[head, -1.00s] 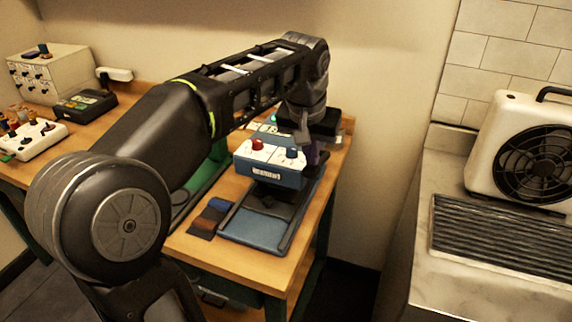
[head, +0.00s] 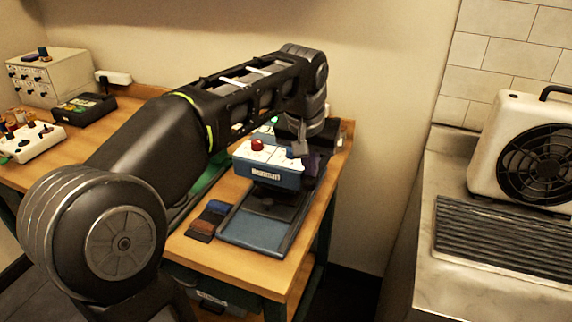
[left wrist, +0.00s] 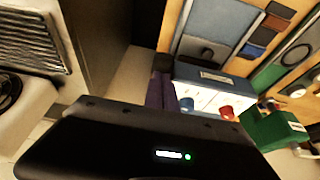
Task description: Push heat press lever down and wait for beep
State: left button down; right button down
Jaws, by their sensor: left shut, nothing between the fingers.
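The heat press (head: 268,178) is a blue unit with a white top, standing over a dark blue base plate (head: 250,231) on the wooden table. A red knob (head: 257,144) shows on its top. My left gripper (head: 301,149) is shut and empty, pointing down at the right side of the press top. It hides the blue knob in the head view; whether it touches the press I cannot tell. In the left wrist view the press (left wrist: 212,82) shows with its blue knob (left wrist: 187,104) and red knob (left wrist: 226,112). No separate lever can be made out. My right gripper is out of view.
Folded cloth swatches (head: 207,222) lie left of the press. A green device (left wrist: 275,130) stands beside it. A control box (head: 48,76) and a white knobbed panel (head: 30,140) are at the far left. A fan heater (head: 520,150) stands on the right counter.

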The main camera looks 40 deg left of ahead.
pick_arm(q)
jog(key=shift+f, duration=0.1)
jog(key=shift+s+f+b, duration=0.15)
jog(key=shift+f+b, duration=0.95)
jog(key=shift+f, duration=0.1)
jog(key=shift+f, duration=0.15)
